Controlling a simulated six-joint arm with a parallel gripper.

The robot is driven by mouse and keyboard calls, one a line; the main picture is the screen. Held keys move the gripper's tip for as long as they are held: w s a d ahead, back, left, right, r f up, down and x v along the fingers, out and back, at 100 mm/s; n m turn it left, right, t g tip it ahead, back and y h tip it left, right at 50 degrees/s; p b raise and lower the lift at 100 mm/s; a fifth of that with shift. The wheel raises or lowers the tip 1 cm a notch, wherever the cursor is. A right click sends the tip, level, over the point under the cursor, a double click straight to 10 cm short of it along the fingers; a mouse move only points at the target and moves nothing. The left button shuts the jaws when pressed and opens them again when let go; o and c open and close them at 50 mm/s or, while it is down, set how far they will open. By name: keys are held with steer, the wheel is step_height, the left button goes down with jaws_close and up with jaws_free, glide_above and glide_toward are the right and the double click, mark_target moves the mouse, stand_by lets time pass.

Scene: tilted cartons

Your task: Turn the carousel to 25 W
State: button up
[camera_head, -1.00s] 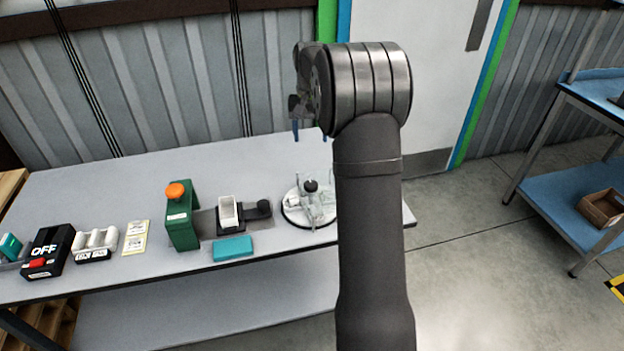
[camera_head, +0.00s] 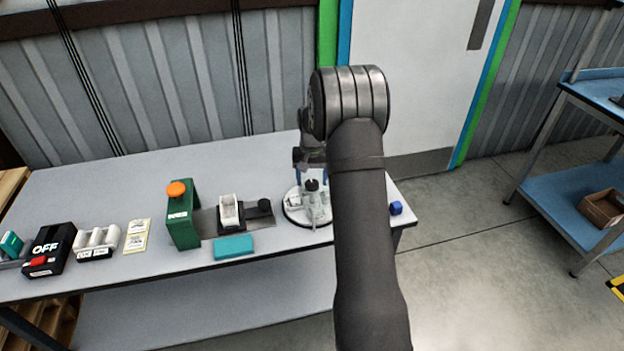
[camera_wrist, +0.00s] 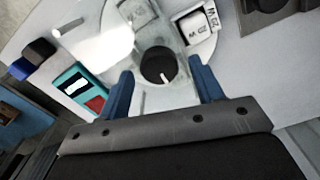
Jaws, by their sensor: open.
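The carousel (camera_head: 291,214) is a round white disc near the right end of the table, with a dark knob (camera_head: 312,185) at its centre and pale and clear parts around it. In the wrist view the dark round knob (camera_wrist: 158,66) lies between the two blue fingers of my gripper (camera_wrist: 164,88), which are apart. A white block with black lettering (camera_wrist: 196,32), partly readable as W, sits on the disc. My gripper is above the carousel; my arm hides the disc's right side in the head view. I cannot tell whether the fingers touch the knob.
Left of the carousel stand a white cup on a dark slide (camera_head: 230,212), a green block with an orange button (camera_head: 182,215), and a teal box (camera_head: 234,247). A black OFF box (camera_head: 50,250) is farther left. A blue cube (camera_head: 396,208) sits at the table's right end.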

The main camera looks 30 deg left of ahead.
steer(key=shift+f, duration=0.25)
jaws_close()
